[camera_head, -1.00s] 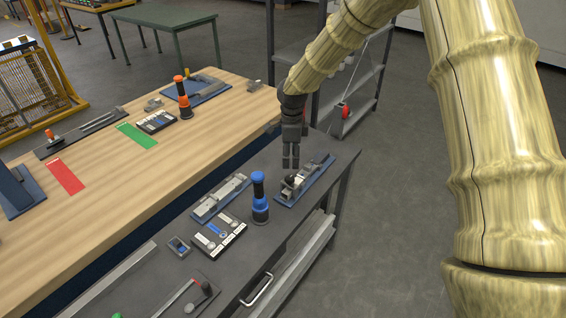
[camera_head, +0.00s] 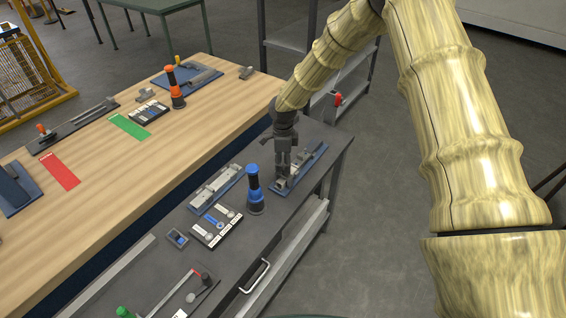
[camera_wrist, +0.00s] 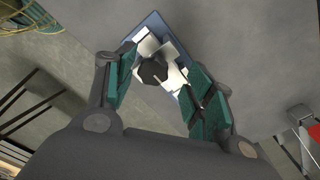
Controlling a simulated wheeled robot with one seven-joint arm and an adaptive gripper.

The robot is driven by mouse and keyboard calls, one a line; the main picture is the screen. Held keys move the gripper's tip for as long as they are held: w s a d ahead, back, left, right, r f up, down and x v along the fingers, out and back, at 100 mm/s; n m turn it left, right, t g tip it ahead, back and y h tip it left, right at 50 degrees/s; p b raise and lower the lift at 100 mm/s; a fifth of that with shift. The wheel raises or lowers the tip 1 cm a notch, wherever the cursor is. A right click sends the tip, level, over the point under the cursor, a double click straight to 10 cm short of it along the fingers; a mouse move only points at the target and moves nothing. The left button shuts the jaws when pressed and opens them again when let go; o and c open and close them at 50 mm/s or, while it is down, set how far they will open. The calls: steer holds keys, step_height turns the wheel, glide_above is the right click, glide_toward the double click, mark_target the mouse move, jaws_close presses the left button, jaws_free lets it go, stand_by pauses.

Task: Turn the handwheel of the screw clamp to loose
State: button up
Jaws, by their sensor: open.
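The screw clamp sits on a blue base plate (camera_head: 312,162) at the right edge of the dark bench. Its dark, lobed handwheel (camera_wrist: 152,72) shows in the wrist view over pale metal parts of the clamp. My gripper (camera_head: 283,178) points down over the clamp and hides much of it in the head view. In the wrist view my gripper (camera_wrist: 163,85) is open, with one teal-padded finger on each side of the handwheel. Gaps show between the handwheel and both pads. The wheel's height against the fingertips is hard to tell.
A blue-and-black upright tool (camera_head: 255,188) stands close left of the clamp. Another clamp-like fixture (camera_head: 216,187) and a panel with dials (camera_head: 215,226) lie farther left. A wooden table (camera_head: 110,190) adjoins the bench. A grey shelf (camera_head: 345,90) stands behind.

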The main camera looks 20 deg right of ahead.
steer(key=shift+f, duration=0.45)
steer(key=shift+s+p, duration=0.35)
steer(key=shift+s, duration=0.1)
steer(key=shift+s+r, duration=0.25)
steer(key=shift+s, duration=0.15)
steer(key=shift+w+f, duration=0.55)
steer(key=shift+w, duration=0.05)
steer(key=shift+c, duration=0.2)
steer(key=shift+w, duration=0.15)
steer(key=c, duration=0.4)
steer(key=shift+s+r, duration=0.2)
steer(key=c, duration=0.6)
